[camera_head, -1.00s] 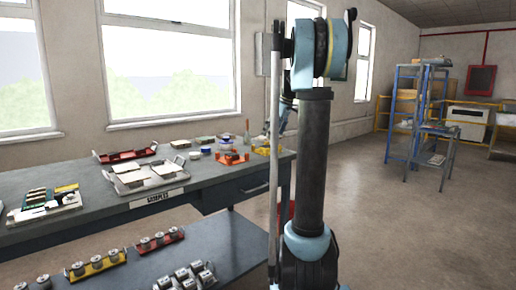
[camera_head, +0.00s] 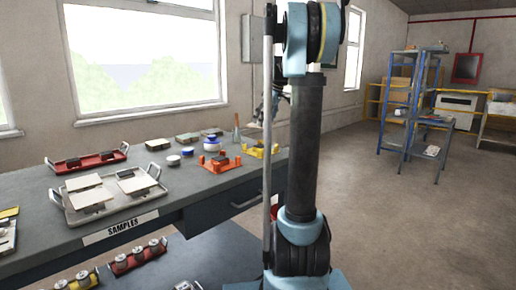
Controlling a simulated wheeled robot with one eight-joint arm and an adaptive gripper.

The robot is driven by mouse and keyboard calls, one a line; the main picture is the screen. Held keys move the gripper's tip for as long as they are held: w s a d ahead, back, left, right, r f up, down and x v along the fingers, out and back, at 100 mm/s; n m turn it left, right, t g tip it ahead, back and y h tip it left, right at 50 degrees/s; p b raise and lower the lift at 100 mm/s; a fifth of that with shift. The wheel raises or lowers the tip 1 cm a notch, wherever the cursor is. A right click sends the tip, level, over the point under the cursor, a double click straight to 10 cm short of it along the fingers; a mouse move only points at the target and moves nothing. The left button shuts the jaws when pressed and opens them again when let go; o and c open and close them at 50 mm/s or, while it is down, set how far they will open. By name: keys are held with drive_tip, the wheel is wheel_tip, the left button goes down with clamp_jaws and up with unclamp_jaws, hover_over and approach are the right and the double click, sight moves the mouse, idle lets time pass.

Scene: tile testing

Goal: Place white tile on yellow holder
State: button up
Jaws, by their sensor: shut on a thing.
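My gripper (camera_head: 257,119) is small in the picture, left of my arm column, above the right end of the workbench. It is shut on a small pale piece that looks like a white tile; its outline is hard to make out. The yellow holder (camera_head: 274,152) stands at the bench's right end, below my gripper and apart from it. My arm hides part of that area. Other white tiles (camera_head: 137,184) lie on a metal tray (camera_head: 74,216) on the left part of the bench.
An orange holder (camera_head: 219,166) stands left of the yellow one, with small round containers (camera_head: 188,151) beside it. A red rack (camera_head: 88,163) lies behind the tray. A lower shelf in front carries metal parts in racks (camera_head: 138,258). The floor at right is clear up to a blue frame (camera_head: 406,105).

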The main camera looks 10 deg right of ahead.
sight(260, 146)
drive_tip(key=shift+a, duration=0.35)
drive_tip(key=m, duration=0.2)
drive_tip(key=shift+s+m, duration=0.1)
drive_tip(key=shift+m, duration=0.3)
drive_tip(key=shift+t+h, duration=0.3)
drive_tip(key=shift+f, duration=4.95)
drive_tip(key=o, duration=1.1)
